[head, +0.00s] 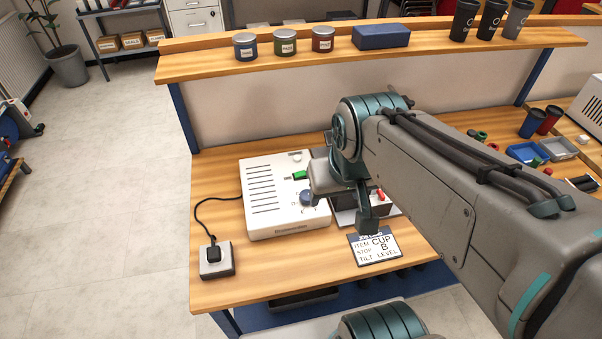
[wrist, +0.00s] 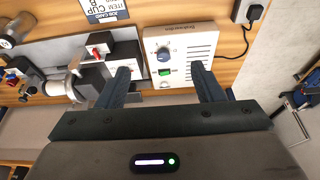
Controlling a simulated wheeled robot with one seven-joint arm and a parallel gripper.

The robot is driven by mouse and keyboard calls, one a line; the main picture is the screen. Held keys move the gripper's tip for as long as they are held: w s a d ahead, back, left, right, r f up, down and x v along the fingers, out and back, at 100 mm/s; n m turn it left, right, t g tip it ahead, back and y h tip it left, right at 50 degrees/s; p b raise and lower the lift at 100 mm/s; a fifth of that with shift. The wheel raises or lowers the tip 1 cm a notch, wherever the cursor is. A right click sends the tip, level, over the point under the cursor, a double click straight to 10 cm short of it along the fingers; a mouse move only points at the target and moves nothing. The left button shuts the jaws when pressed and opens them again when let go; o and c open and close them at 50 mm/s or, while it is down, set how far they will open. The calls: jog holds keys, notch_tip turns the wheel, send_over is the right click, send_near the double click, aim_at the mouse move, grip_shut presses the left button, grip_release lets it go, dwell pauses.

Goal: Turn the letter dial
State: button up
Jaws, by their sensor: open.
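A white control box (head: 284,218) stands on the wooden bench. A round blue-grey dial (head: 307,198) is on its face; it also shows in the wrist view (wrist: 163,54). Its letters are too small to read. A green switch (head: 300,175) is beside it; in the wrist view the switch (wrist: 165,72) lies just below the dial. My gripper (wrist: 161,68) is open and empty, apart from the dial, which appears between and beyond the fingertips. In the head view my gripper hangs to the right of the dial and hides part of the equipment behind it.
A job card (head: 375,246) reads item CUP, stop B, tilt LEVEL. A machine with red parts (wrist: 97,68) stands beside the box. A grey block with a black plug (head: 216,260) sits front left. A shelf (head: 215,66) with tins and cups runs behind.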

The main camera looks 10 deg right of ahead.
jog(key=w+f+m+g+b, duration=0.2)
jog(key=w+f+m+b, duration=0.3)
jog(key=w, duration=0.7)
jog(key=m+g+b, duration=0.2)
jog(key=m+b, duration=0.1)
jog(key=m, duration=0.1)
send_near(307, 194)
notch_tip(307, 194, down, 9)
jog(key=shift+s+f+p, duration=0.1)
jog(key=shift+s+p, duration=0.05)
jog(key=shift+p, duration=0.5)
jog(key=c, duration=1)
